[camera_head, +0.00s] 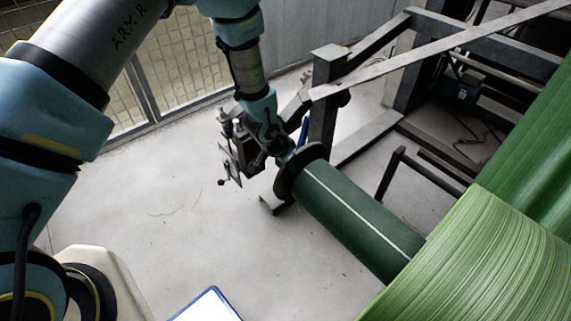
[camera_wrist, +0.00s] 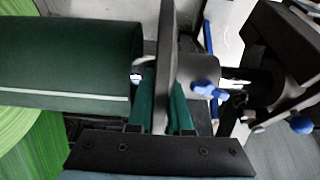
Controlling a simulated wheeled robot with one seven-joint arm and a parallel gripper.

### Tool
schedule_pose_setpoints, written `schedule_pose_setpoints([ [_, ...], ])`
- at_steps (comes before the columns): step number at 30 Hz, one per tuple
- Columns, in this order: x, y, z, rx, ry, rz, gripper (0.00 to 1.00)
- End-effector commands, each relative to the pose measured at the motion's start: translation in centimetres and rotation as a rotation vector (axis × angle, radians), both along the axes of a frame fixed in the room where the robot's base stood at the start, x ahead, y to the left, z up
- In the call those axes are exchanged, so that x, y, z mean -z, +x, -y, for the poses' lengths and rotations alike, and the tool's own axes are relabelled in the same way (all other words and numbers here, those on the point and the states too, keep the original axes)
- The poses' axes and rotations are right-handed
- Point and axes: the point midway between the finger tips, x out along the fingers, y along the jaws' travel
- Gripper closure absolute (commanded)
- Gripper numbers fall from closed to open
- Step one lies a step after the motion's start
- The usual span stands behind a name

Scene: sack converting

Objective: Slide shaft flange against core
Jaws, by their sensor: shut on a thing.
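The core (camera_head: 352,216) is a dark green cylinder with a white stripe along it. In the wrist view the core (camera_wrist: 65,62) enters from the left. The shaft flange (camera_head: 284,178) is a dark disc at the core's far-left end. In the wrist view the flange (camera_wrist: 166,55) stands edge-on as an upright dark plate, with a narrow gap between it and the core's end. My gripper (camera_wrist: 163,108) has its teal fingers on both sides of the flange's rim, shut on it. In the head view my gripper (camera_head: 283,157) reaches the flange from above; its fingertips are mostly hidden.
A blue-handled screw (camera_wrist: 207,88) sits right of the flange. The dark steel stand (camera_head: 323,110) rises close beside my gripper. A large light green roll (camera_head: 480,265) fills the lower right. A blue-edged white board (camera_head: 208,306) lies at the bottom. The floor at left is clear.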

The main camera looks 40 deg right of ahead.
Motion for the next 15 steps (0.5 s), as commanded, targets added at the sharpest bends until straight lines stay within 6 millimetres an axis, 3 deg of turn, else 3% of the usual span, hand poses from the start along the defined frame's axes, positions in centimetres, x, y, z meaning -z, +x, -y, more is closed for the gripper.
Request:
schedule_pose_setpoints([
  [6, -0.07, 0.2, -0.03, -0.002, -0.001, 0.001, 1.0],
  [7, -0.07, 0.2, -0.03, -0.002, -0.001, 0.001, 0.79],
  [9, -0.07, 0.2, -0.03, -0.002, -0.001, 0.001, 0.71],
  [15, -0.04, 0.18, -0.02, -0.001, -0.001, 0.0, 0.7],
])
